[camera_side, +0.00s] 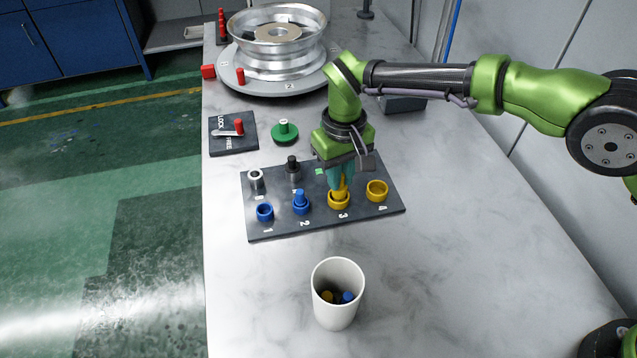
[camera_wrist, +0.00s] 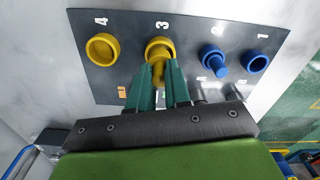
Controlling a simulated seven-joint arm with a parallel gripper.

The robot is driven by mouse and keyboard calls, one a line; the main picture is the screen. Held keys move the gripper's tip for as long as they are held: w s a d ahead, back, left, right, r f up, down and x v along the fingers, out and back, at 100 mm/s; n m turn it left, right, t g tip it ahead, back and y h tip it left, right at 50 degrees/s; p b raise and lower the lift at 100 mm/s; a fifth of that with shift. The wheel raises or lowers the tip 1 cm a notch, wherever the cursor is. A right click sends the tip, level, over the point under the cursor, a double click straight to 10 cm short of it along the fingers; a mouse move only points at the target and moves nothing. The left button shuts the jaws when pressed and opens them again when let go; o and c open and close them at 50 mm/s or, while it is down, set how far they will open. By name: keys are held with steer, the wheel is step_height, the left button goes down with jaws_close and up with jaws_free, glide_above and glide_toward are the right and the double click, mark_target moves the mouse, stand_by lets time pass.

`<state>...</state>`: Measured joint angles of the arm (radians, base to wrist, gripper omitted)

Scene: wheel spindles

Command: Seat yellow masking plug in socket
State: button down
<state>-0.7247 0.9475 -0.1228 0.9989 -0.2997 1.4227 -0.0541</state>
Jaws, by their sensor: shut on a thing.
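My gripper (camera_side: 341,182) points down over the dark socket board (camera_side: 262,229) and is shut on the yellow masking plug (camera_side: 340,188). The plug is at the yellow socket numbered 3 (camera_side: 339,203), its lower end at the ring's opening. In the wrist view the plug (camera_wrist: 158,72) shows between my gripper's teal fingers (camera_wrist: 160,88), over the yellow socket 3 (camera_wrist: 160,47). I cannot tell how deep it sits. The yellow socket 4 (camera_side: 377,190) beside it is empty.
A blue plug (camera_side: 300,197) stands in socket 2, and blue socket 1 (camera_side: 265,212) is empty. A white cup (camera_side: 338,305) holding plugs stands in front. A green knob (camera_side: 284,132), a lock lever plate (camera_side: 233,133) and a wheel on a turntable (camera_side: 278,45) are behind.

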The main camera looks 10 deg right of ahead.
steer(key=shift+f, duration=0.95)
steer(key=shift+f, duration=0.2)
steer(key=c, duration=1.1)
jaws_free()
steer(key=shift+r, duration=0.15)
